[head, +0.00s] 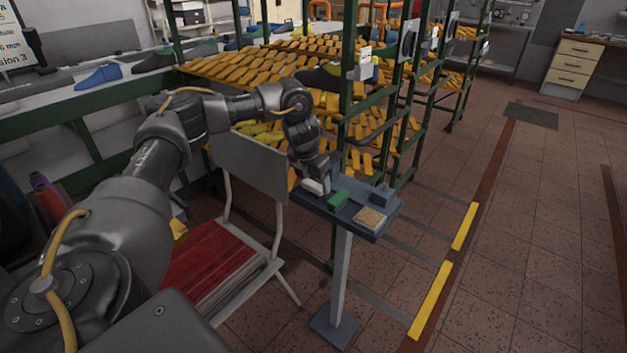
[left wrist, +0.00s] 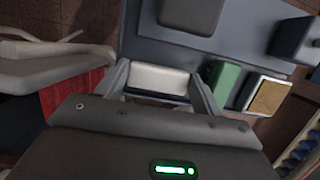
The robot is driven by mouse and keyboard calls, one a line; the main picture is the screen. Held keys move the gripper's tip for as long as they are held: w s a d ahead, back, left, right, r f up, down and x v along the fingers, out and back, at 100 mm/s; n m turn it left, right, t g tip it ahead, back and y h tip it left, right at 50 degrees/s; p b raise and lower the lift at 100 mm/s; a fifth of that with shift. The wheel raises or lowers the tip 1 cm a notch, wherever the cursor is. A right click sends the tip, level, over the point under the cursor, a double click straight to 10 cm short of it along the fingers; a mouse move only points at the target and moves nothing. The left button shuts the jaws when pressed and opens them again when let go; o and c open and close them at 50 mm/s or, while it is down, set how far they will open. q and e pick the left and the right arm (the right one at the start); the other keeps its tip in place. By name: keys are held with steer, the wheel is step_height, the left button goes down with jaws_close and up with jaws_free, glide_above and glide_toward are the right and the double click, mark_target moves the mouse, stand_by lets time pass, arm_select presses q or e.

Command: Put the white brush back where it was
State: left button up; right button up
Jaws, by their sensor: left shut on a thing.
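The white brush (head: 315,187) is at the left end of a small blue-grey stand (head: 345,213) in the head view. My left gripper (head: 316,180) reaches down over it from above. In the left wrist view the white brush (left wrist: 158,80) lies between the two fingers of my left gripper (left wrist: 160,88), which are shut on it. The brush is over or on the stand's top; I cannot tell whether it touches. Its underside is hidden. My right gripper is not in view.
On the stand, a green block (head: 338,200), a tan-topped block (head: 370,218) and a blue-grey block (head: 381,195) sit to the right of the brush. A chair (head: 250,165) with a red seat stands close on the left. A green rack (head: 345,100) of yellow lasts rises behind.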

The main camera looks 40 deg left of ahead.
mark_target(311, 186)
arm_select(q)
steer(key=shift+f, duration=0.15)
steer(key=o, duration=1.1)
steer(key=shift+c, duration=0.2)
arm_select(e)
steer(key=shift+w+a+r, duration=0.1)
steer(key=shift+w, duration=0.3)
arm_select(q)
steer(key=v, duration=0.6)
steer(key=shift+w+p, duration=0.2)
steer(key=shift+p, duration=0.1)
steer(key=p+v, duration=0.2)
steer(key=v, duration=0.4)
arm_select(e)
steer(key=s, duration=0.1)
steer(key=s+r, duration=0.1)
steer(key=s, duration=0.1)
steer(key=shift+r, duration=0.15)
arm_select(q)
steer(key=shift+s+r, duration=0.1)
steer(key=shift+r, duration=0.15)
